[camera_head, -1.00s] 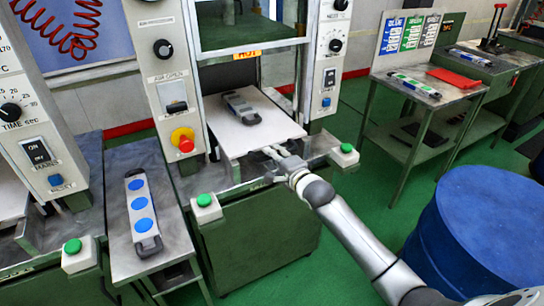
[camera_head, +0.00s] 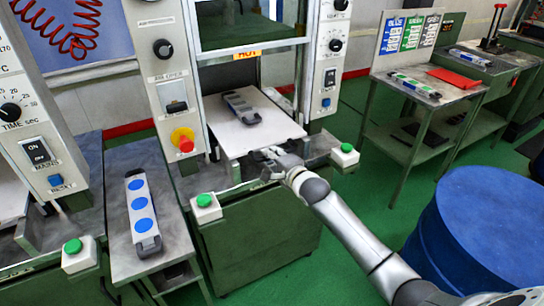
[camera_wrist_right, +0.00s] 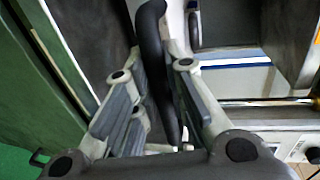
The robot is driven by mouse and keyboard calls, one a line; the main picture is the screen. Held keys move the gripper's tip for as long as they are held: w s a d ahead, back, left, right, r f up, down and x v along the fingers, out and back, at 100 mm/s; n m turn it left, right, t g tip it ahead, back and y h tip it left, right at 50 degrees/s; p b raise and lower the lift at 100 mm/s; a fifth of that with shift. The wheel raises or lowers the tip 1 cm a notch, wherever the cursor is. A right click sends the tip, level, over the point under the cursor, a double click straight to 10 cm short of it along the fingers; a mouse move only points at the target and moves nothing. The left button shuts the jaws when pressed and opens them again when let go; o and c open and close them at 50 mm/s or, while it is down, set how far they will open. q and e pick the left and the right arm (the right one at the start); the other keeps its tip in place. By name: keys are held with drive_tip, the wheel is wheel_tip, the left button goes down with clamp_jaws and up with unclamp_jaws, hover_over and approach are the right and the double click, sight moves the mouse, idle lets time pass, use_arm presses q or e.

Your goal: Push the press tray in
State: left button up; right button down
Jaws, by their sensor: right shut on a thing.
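The press tray (camera_head: 275,128) is a pale flat plate sticking out of the open front of the middle press. A grey mould (camera_head: 241,106) with a dark handle end lies on it. My right gripper (camera_head: 268,155) is at the tray's front edge. In the right wrist view my right gripper (camera_wrist_right: 160,105) has its two fingers on either side of a black bar-like handle (camera_wrist_right: 153,60) and is shut on it. The fingers partly hide the handle. My left gripper is not in view.
Green-button boxes (camera_head: 206,207) and (camera_head: 345,155) flank the tray at the press front. A mould with blue discs (camera_head: 141,213) lies on the left side table. A blue drum (camera_head: 480,235) stands at the lower right, close to my right arm.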

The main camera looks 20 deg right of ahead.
sight(265, 147)
drive_tip(key=shift+w, duration=0.15)
drive_tip(key=x, duration=0.1)
drive_tip(key=b+x, duration=0.1)
drive_tip(key=x, duration=0.2)
drive_tip(key=shift+r, duration=0.55)
drive_tip(key=c, duration=1.8)
unclamp_jaws()
drive_tip(key=shift+w, duration=0.1)
drive_tip(key=o, duration=0.3)
drive_tip(key=shift+w+f, duration=0.15)
drive_tip(key=shift+o, duration=0.2)
drive_tip(key=shift+s, duration=0.8)
drive_tip(key=v, duration=1)
drive_tip(key=shift+s+r, duration=0.25)
